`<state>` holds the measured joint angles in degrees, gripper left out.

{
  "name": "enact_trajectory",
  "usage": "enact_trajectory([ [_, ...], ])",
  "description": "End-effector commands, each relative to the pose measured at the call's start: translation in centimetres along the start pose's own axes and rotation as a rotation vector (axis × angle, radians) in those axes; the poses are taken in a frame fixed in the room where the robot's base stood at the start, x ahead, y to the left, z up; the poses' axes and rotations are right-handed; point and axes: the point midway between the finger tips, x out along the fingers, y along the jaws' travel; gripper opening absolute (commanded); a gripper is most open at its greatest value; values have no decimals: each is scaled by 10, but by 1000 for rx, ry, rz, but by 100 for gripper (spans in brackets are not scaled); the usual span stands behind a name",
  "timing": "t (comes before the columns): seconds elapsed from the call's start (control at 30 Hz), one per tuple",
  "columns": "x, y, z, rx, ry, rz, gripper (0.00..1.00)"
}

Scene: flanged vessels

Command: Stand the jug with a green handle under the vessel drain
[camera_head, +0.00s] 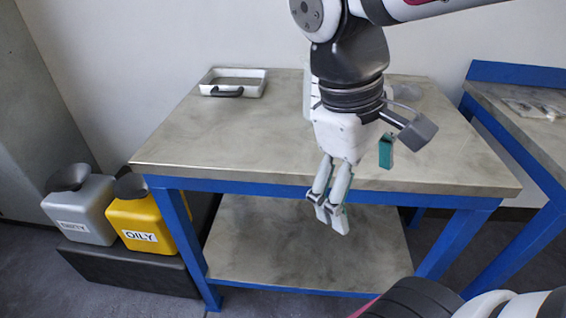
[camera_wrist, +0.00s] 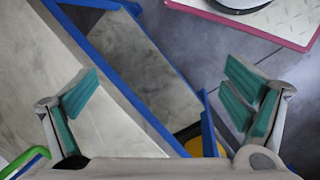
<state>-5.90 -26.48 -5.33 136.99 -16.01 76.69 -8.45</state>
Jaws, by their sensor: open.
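The jug's bright green handle (camera_wrist: 28,160) shows at the lower left edge of the wrist view; the jug's body is mostly cut off there. In the head view, a pale, clear round thing (camera_head: 406,92) on the table behind my arm may be the jug, but I cannot tell. My gripper (camera_head: 359,180) is open and empty, near the table's front edge. In the wrist view its teal-padded fingers (camera_wrist: 163,105) are wide apart, one over the tabletop and one beyond the edge. The vessel and its drain are not in view.
A blue-framed table (camera_head: 240,150) has a lower shelf (camera_head: 300,250). A white tray with a dark handle (camera_head: 233,80) stands at its back left. Grey (camera_head: 80,212) and yellow "OILY" (camera_head: 150,222) containers stand left. Another table (camera_head: 530,120) is at right. The tabletop's left and middle are clear.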

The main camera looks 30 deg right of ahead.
Motion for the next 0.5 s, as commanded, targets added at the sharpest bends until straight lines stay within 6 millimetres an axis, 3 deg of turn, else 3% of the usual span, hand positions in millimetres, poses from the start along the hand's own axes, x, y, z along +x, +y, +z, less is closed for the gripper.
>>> enact_trajectory([
  [0.03, 1, -13, 12, 55, 45, -35, 95],
  [0.2, 7, -50, 32, 200, 151, -138, 95],
  [0.33, 10, -65, 38, 262, 192, -182, 95],
  [0.5, 11, -71, 40, 285, 206, -199, 95],
])
